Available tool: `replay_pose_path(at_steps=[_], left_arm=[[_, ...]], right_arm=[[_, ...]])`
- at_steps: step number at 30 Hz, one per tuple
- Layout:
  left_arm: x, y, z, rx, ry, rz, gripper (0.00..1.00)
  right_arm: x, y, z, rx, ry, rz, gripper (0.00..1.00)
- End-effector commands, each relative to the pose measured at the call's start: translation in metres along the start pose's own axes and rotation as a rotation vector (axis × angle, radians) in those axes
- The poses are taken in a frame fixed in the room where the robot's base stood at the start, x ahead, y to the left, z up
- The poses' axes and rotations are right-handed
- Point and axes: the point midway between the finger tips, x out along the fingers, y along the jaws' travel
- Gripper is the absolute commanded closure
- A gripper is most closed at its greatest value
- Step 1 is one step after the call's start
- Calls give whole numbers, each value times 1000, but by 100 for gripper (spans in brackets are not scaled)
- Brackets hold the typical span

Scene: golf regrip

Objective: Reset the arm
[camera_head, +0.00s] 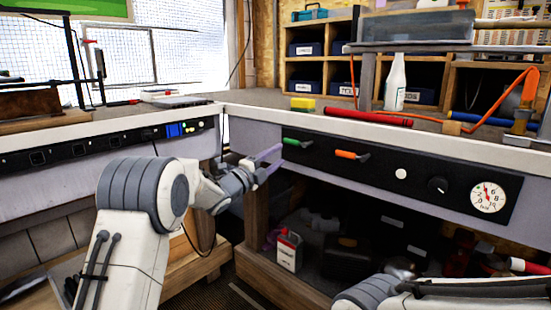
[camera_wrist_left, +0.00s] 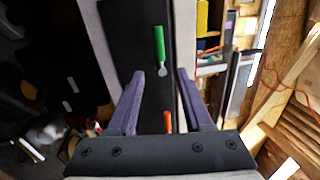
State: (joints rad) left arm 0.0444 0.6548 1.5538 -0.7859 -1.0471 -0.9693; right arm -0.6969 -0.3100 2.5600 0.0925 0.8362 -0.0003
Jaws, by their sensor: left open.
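My left arm reaches in from the left in the head view, and its gripper (camera_head: 268,164) is open and empty in front of the black control panel (camera_head: 325,152). A green lever (camera_head: 297,142) and an orange lever (camera_head: 350,155) are on that panel, close to the gripper and to its right. In the left wrist view the open gripper (camera_wrist_left: 162,88) has its purple fingers apart, with the green lever (camera_wrist_left: 159,45) ahead and the orange lever (camera_wrist_left: 168,122) low between them. My right arm shows at the lower right of the head view; its gripper cannot be made out.
The panel also carries a white button (camera_head: 401,174), a black knob (camera_head: 437,186) and a round gauge (camera_head: 488,197). Below, a white container (camera_head: 289,251) stands on a shelf.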

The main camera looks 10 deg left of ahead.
Motion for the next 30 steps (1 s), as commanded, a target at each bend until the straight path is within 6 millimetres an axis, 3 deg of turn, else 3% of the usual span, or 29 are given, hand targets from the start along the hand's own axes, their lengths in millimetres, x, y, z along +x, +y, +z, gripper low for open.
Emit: replay_pose_path(at_steps=[5, 8, 11, 14, 21, 24, 30], left_arm=[[4, 0, -16, -83, -45, 59, 50], [2, 6, -43, -238, -138, 170, 50], [-21, 21, -83, -451, -271, 329, 50], [-65, 43, -130, -668, -423, 506, 50], [-211, 85, -233, -1018, -776, 901, 50], [-270, 93, -265, -1103, -905, 1036, 50], [-367, 96, -310, -1184, -1117, 1245, 50]], right_arm=[[-1, 0, 0, 0, 0, 0, 18], [-3, 0, 0, 0, 0, 0, 18], [-5, 0, 0, 0, 0, 0, 18], [-7, 0, 0, 0, 0, 0, 18], [-10, -1, 0, 0, 0, 0, 18], [-11, -1, -1, 0, 0, 0, 18], [-12, -1, -1, 0, 0, 0, 18]])
